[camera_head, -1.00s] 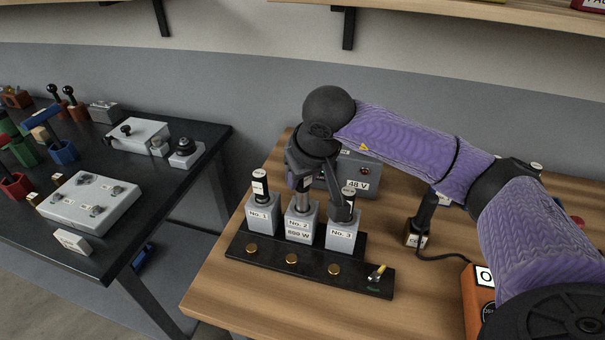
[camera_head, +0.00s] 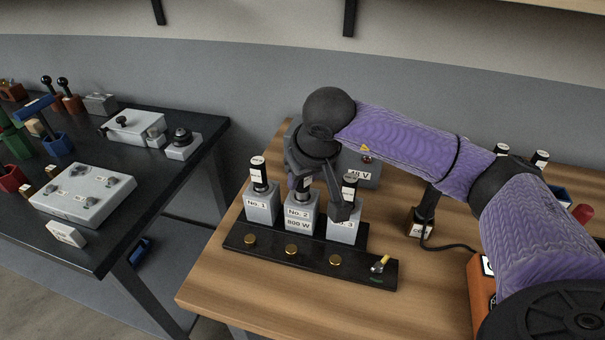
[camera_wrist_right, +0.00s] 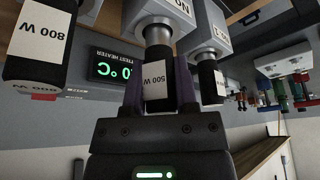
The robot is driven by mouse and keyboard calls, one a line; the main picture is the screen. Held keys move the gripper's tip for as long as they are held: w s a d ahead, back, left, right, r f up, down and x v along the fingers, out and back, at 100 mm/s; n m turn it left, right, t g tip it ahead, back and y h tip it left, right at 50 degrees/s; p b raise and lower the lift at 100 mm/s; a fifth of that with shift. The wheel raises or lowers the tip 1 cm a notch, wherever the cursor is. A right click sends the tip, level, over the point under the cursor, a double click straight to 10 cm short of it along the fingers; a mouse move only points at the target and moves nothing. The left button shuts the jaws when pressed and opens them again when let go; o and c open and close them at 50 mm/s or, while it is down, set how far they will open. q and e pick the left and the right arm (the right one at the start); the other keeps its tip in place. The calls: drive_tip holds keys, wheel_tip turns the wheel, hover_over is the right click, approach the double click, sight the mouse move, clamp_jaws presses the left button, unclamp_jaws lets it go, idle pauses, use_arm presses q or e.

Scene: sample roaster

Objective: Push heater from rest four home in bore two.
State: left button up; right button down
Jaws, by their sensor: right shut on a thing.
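The grey block No. 2 (camera_head: 300,212) stands in the middle of a row on a black base (camera_head: 272,248), with an 800 W label on its front. My right gripper (camera_head: 303,188) is above it, shut on a black-handled heater. In the right wrist view the heater (camera_wrist_right: 158,82) sits between the fingers. Its white label there looks like 500 W, though I cannot be sure. Its metal shank (camera_wrist_right: 158,35) enters the block, with a length still showing between handle and block. My left gripper is not in view.
Blocks No. 1 (camera_head: 261,205) and No. 3 (camera_head: 343,228) flank No. 2 closely, each with a black-handled heater upright in it. A grey 48 V box (camera_head: 362,172) stands behind. A cabled holder (camera_head: 419,224) is to the right.

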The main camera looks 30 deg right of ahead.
drive_tip(key=shift+f+b, duration=0.35)
drive_tip(key=shift+f, duration=0.1)
drive_tip(key=shift+c, duration=1.5)
unclamp_jaws()
drive_tip(key=shift+r, duration=0.1)
drive_tip(key=p+v, duration=0.2)
drive_tip(key=v, duration=0.7)
drive_tip(key=shift+r, duration=0.35)
drive_tip(key=shift+s, duration=0.15)
